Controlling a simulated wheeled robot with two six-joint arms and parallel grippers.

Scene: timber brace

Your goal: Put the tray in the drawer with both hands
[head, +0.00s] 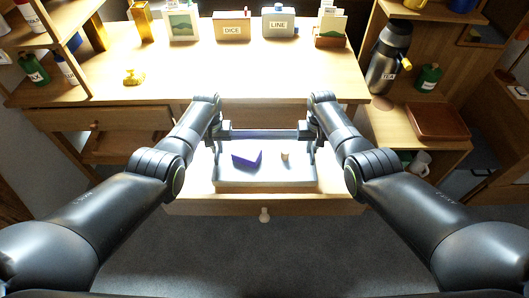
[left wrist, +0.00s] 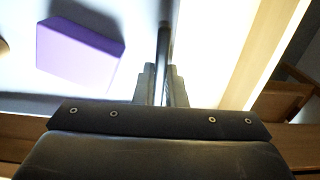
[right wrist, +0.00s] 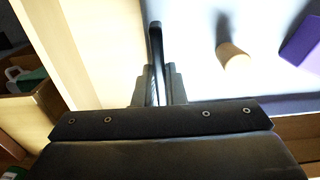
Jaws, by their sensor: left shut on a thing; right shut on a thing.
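The pale tray (head: 266,184) is over or within the open drawer (head: 240,208) under the desk; whether it touches the drawer floor I cannot tell. It looks level and carries a purple block (head: 247,160) and a small tan peg (head: 285,156). My left gripper (head: 216,148) is shut on the tray's left rim. My right gripper (head: 314,148) is shut on its right rim. In the left wrist view the fingers (left wrist: 160,85) close on a dark rim beside the purple block. In the right wrist view the fingers (right wrist: 156,85) close on the opposite rim.
The drawer's round knob (head: 264,214) faces me. The desk top (head: 240,75) is above, with labelled boxes at the back and a yellow object (head: 133,77) on the left. A shelf on the right holds a flask (head: 390,58) and a brown box (head: 437,122).

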